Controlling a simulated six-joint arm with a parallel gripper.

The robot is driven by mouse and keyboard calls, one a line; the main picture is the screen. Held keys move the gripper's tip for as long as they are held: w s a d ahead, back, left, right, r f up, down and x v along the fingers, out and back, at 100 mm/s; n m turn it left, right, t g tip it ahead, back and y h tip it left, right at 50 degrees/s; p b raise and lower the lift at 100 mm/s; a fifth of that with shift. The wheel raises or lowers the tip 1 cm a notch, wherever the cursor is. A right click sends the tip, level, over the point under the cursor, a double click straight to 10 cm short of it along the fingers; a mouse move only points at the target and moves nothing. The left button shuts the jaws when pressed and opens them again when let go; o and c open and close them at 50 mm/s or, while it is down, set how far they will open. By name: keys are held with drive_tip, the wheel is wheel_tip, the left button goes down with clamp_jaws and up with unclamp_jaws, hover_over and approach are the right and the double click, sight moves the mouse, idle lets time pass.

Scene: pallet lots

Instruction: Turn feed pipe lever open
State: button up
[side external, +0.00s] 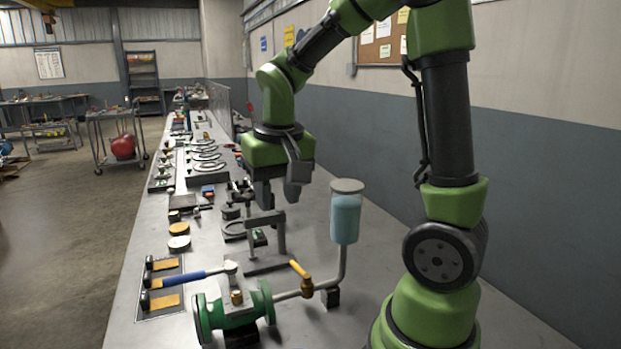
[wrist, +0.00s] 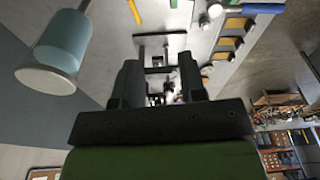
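The feed pipe lever (side external: 299,269) is a small orange-yellow handle on the grey pipe (side external: 288,295) between the clear tank (side external: 345,215) of blue liquid and the green flanged valve (side external: 236,310). The lever slants up and to the left, across the pipe's line. My gripper (side external: 278,192) points down above the bench, behind and above the lever, and touches nothing. In the wrist view its two dark fingers (wrist: 159,82) stand apart with nothing gripped between them. An orange piece, seemingly the lever (wrist: 134,10), shows at the top edge there, and the tank (wrist: 65,40) at upper left.
A dark bracket stand (side external: 280,240) stands below my gripper. Several tools and curved parts (side external: 207,155) line the bench behind. Bare bench lies right of the tank.

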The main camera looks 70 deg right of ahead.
drive_tip(key=s+a+r+n+t+y, duration=0.3)
drive_tip(key=s+a+r+t, duration=0.2)
drive_tip(key=s+a, duration=0.4)
drive_tip(key=shift+s+a+r+n+t, duration=0.3)
drive_tip(key=shift+a+r+t, duration=0.15)
drive_tip(key=shift+r, duration=0.45)
drive_tip(key=shift+w, duration=0.1)
drive_tip(key=m+g+h, duration=0.3)
drive_tip(key=g+h, duration=0.1)
drive_tip(key=g, duration=0.5)
hover_over(296, 265)
drive_tip(key=w+a, duration=0.1)
drive_tip(key=a, duration=0.1)
drive_tip(key=w+a+f+x, duration=0.1)
drive_tip(key=w+a+x, duration=0.15)
drive_tip(key=x, duration=1.15)
drive_tip(key=shift+t, duration=0.25)
drive_tip(key=x, duration=0.9)
drive_tip(key=shift+s, duration=0.15)
